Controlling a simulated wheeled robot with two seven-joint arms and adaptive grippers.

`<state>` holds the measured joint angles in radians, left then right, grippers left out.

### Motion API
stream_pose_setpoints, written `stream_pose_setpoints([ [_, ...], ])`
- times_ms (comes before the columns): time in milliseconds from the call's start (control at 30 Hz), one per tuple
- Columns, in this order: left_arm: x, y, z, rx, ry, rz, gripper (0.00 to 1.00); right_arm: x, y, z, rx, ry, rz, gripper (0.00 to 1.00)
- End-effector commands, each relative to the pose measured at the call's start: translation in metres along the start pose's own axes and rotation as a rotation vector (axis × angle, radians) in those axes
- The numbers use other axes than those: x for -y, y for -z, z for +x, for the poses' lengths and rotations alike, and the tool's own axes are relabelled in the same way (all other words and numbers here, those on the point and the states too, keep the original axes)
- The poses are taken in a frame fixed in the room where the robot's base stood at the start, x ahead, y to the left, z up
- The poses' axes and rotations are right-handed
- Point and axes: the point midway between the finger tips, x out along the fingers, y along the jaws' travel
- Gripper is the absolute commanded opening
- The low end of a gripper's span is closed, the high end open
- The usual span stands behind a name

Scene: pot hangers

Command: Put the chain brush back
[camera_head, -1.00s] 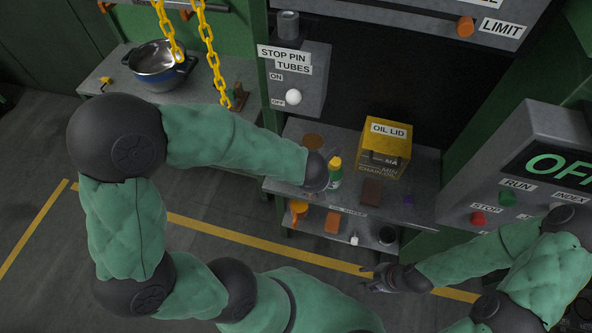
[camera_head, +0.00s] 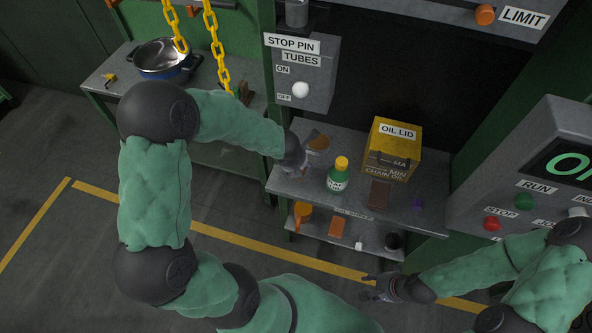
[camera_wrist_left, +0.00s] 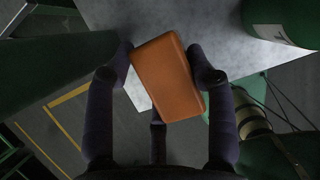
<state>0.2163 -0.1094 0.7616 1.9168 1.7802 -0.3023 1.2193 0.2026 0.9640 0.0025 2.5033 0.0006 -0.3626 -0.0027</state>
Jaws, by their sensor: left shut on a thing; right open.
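In the left wrist view an orange-brown block (camera_wrist_left: 168,78), which I take to be the chain brush, sits between the fingers of my left gripper (camera_wrist_left: 165,80). The gripper is shut on it, and no bristles show. In the head view my left gripper (camera_head: 296,168) is over the left part of the oil shelf's top (camera_head: 350,205), left of a green bottle. My right gripper (camera_head: 366,287) is open and empty, low in front of the shelf.
The green bottle with yellow cap (camera_head: 338,175), a yellow oil box (camera_head: 392,150) and a dark brown block (camera_head: 378,193) stand on the shelf top. The lower shelf holds an orange block (camera_head: 337,227). Yellow chains (camera_head: 217,50) hang at left.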

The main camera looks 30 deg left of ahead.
Motion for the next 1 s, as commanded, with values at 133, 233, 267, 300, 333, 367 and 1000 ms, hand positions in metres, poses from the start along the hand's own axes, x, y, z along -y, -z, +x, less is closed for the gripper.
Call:
stream_pose_setpoints([
  [133,-0.006,0.003,0.017,-0.001,-0.001,0.000,0.29,-0.003,0.001,0.009,-0.001,0.000,0.000,0.49],
  [233,-0.005,0.009,0.030,-0.001,0.000,0.001,0.29,-0.007,0.001,0.018,0.000,0.000,0.000,0.49],
  [267,-0.005,0.010,0.033,-0.002,0.000,0.000,0.29,-0.007,0.001,0.021,0.000,0.000,0.000,0.49],
  [300,-0.005,0.011,0.036,-0.001,0.000,-0.001,0.29,-0.008,0.001,0.023,0.000,0.000,0.000,0.49],
  [333,-0.005,0.012,0.037,-0.001,0.000,-0.001,0.29,-0.008,0.001,0.024,0.000,0.000,0.000,0.49],
  [367,-0.005,0.012,0.038,-0.001,0.000,-0.001,0.29,-0.009,0.001,0.024,0.000,0.000,0.000,0.49],
  [1000,-0.005,0.012,0.037,-0.002,0.000,0.000,0.79,-0.008,0.001,0.022,0.000,0.000,0.000,0.49],
])
